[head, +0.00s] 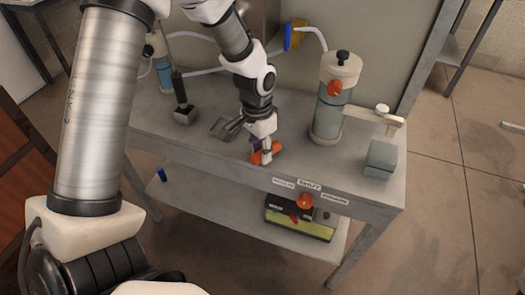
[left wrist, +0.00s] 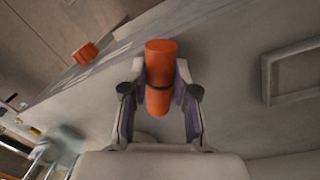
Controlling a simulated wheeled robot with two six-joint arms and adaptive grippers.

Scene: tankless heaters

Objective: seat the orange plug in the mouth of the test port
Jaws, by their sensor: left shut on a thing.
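The orange plug (left wrist: 160,58) is a short cylinder with a dark band. My left gripper (left wrist: 160,92) is shut on it, one finger on each side. In the head view the left gripper (head: 266,154) is low over the bench near its front edge, with the orange plug (head: 256,158) partly hidden behind the fingers. I cannot tell whether the plug touches the bench top. I cannot make out for certain which fitting is the test port. A white pipe fitting (head: 383,113) stands at the bench's right end. My right gripper is not in view.
A clear-bodied canister (head: 328,110) with an orange knob stands right of the gripper. A grey block (head: 380,159) sits at the right end. A grey bracket (head: 226,128) lies left of the gripper. Another orange knob (head: 305,201) is at the labelled front edge.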

